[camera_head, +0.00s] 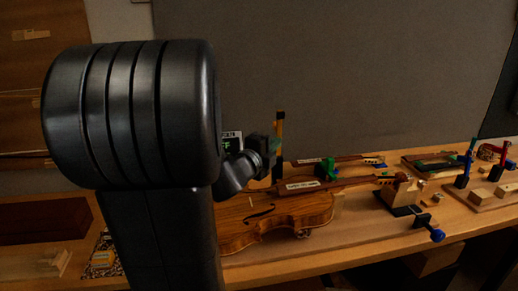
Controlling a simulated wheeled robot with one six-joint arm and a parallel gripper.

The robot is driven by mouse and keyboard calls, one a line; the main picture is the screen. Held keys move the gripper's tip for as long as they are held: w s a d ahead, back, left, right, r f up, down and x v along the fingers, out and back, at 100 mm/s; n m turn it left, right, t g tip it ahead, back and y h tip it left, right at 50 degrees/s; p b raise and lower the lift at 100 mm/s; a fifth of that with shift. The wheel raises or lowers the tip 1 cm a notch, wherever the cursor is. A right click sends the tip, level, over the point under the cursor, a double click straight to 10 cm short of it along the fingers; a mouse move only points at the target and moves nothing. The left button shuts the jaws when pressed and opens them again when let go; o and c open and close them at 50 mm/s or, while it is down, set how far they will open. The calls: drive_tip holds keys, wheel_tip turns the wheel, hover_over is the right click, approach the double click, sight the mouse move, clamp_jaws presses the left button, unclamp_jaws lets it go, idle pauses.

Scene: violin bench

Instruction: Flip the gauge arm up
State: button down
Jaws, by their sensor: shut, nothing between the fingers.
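My gripper (265,148) is small and dark in the head view, just right of my large black arm. It is shut and empty, above the back part of the violin. Its fingertips are hard to make out against a thin upright post (280,128) with a yellowish top. I cannot tell whether the gripper touches the post. A small display (231,143) with light lettering shows partly behind my arm. I cannot tell for certain which part is the gauge arm; it may be this post or be hidden.
A brown violin (290,213) lies on the wooden bench (330,257), its neck pointing right. A wooden block (400,190) stands by the neck, near a blue knob (437,235). My arm hides much of the left.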

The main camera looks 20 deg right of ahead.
sight(277, 134)
drive_tip(key=w+d, duration=0.1)
drive_tip(key=w, duration=0.1)
drive_tip(key=w+d+p, duration=0.1)
drive_tip(key=w, duration=0.1)
drive_tip(key=w+d, duration=0.1)
drive_tip(key=w, duration=0.1)
drive_tip(key=shift+d, duration=0.15)
drive_tip(key=shift+w, duration=0.1)
drive_tip(key=shift+r+p, duration=0.15)
drive_tip(key=shift+p, duration=0.15)
